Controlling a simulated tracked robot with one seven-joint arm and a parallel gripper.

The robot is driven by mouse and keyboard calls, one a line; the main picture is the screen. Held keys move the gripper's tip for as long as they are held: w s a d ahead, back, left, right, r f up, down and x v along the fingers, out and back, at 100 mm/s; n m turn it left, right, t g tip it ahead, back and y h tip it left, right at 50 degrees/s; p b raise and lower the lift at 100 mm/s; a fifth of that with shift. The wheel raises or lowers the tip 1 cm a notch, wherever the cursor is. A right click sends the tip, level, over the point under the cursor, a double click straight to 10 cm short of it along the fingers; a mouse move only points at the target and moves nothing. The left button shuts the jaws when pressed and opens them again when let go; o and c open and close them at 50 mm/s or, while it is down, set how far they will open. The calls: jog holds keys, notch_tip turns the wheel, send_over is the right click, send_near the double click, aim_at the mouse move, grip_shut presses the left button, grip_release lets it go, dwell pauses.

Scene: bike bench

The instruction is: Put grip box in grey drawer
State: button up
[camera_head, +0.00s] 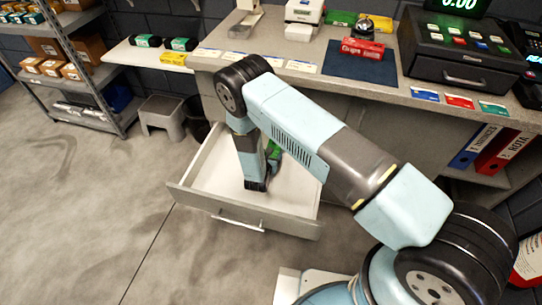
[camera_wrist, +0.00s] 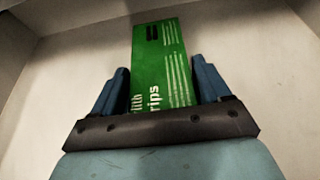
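The grip box (camera_wrist: 161,65) is green with white lettering and lies between the two blue fingers of my gripper (camera_wrist: 162,88) in the wrist view. The fingers sit close along both its sides and appear shut on it. In the head view my gripper (camera_head: 256,184) points down inside the open grey drawer (camera_head: 195,200), and part of the green box (camera_head: 273,152) shows beside it. The drawer is pulled out below the counter, with a pale interior. My arm hides its right part. I cannot tell whether the box touches the drawer floor.
The counter (camera_head: 400,95) above the drawer carries a cash register (camera_head: 460,50), a blue mat (camera_head: 360,68) with a red box (camera_head: 362,48), and several cards. A shelf (camera_head: 150,55) at the left holds green and yellow packs. A grey stool (camera_head: 162,117) stands on the floor below it.

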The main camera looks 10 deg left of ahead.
jog(key=o, duration=0.4)
jog(key=shift+c, duration=0.2)
jog(key=shift+r, duration=0.1)
jog(key=v, duration=1.2)
